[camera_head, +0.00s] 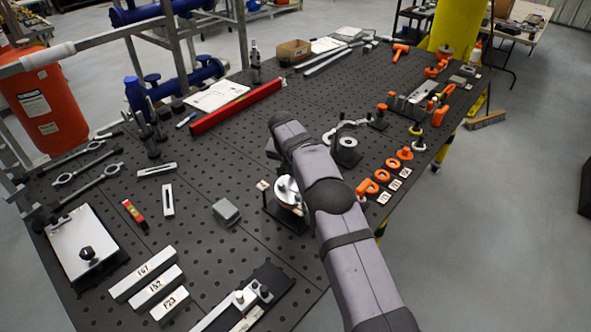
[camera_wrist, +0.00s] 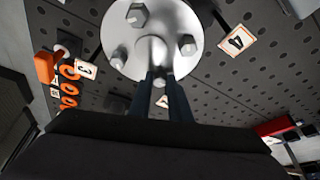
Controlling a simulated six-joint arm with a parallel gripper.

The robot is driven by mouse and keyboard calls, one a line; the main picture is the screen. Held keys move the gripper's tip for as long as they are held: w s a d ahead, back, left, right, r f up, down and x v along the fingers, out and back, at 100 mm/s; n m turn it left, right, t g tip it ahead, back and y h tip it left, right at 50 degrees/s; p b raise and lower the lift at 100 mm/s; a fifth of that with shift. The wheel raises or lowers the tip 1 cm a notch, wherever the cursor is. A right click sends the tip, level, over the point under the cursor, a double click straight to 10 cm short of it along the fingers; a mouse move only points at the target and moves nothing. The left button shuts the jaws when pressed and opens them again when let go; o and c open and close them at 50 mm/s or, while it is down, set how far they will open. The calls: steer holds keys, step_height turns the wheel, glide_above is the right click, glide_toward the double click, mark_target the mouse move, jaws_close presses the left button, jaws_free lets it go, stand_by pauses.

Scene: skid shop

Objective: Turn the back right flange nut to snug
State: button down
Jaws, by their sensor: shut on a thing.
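The round silver flange (camera_wrist: 168,18) fills the top middle of the wrist view, with a raised hub (camera_wrist: 152,50) and hex nuts around it. Nuts show at the top (camera_wrist: 137,15), right (camera_wrist: 187,45) and left (camera_wrist: 118,57). My gripper (camera_wrist: 160,80) has its two dark fingers closed on the nearest flange nut (camera_wrist: 160,83), at the rim; the fingers hide most of it. In the head view the flange (camera_head: 286,188) sits on a dark stand, partly behind my arm, and my fingertips are hidden there.
A small numbered card (camera_wrist: 237,39) stands beside the flange. Orange rings (camera_head: 381,175) and cards lie along the table's right edge. A grey block (camera_head: 226,212) lies left of the flange, with a second fixture (camera_head: 347,142) behind. A red beam (camera_head: 236,107) lies further back.

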stand_by(0.3)
steer(key=c, duration=1.6)
jaws_free()
steer(key=shift+c, duration=0.2)
steer(key=shift+r, duration=0.1)
steer(key=b+v, duration=0.3)
steer(key=v, duration=0.4)
steer(key=shift+a+r, duration=0.1)
